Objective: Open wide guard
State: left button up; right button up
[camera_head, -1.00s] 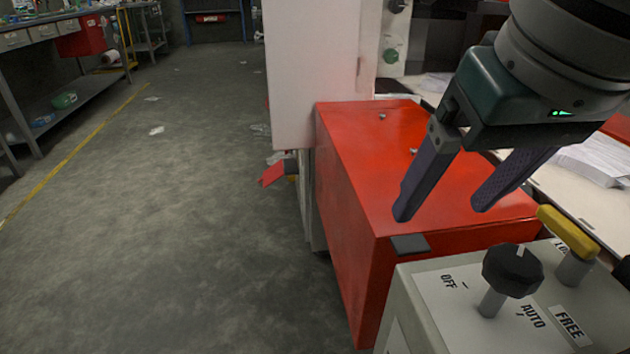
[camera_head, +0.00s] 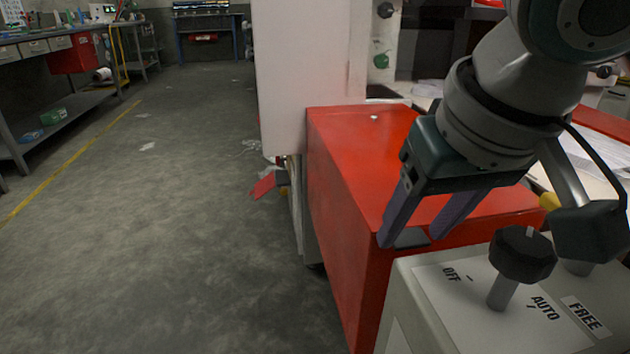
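The wide guard appears to be the red box-shaped cover (camera_head: 345,215) in the middle of the view; its red top and left side show, and it looks closed. A small dark grey tab (camera_head: 411,238) sticks out at its near top edge. My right gripper (camera_head: 412,238) comes down from the upper right, its two purple-grey fingers apart. Its fingertips are at the tab, which appears between or just beyond them. I cannot tell whether they touch it. My arm hides part of the cover's top. My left gripper is out of view.
A pale control box (camera_head: 430,310) with a black knob (camera_head: 523,253) marked OFF and AUTO stands close in front of the cover. A yellow handle (camera_head: 549,201) is partly hidden by my arm. A white panel (camera_head: 305,70) rises behind.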

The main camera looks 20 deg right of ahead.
grip_shut()
dwell(1.0)
